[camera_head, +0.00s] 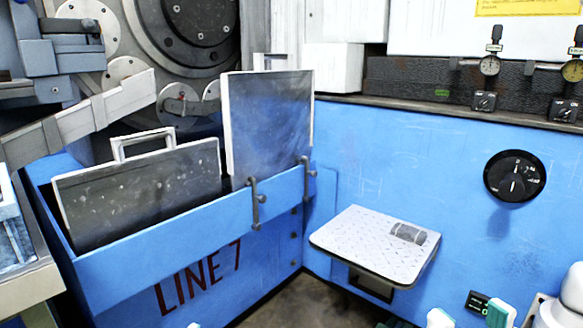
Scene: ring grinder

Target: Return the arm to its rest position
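Neither of my grippers can be made out in the head view, so I cannot see whether they hold anything. White and teal rounded parts (500,313) show at the bottom right edge. They are cut off by the frame, and I cannot tell for certain what they belong to. The blue grinder housing (400,150) fills the middle and right, with "LINE 7" lettered on its blue trough (270,240) at the left.
Two grey guard panels (140,195) stand in the trough, one taller (270,125). A small tread-plate shelf (365,245) juts out, bearing a small grey piece (408,234). A black rotary knob (515,176) sticks out at right. Dial gauges (489,66) stand above. Floor shows below the shelf.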

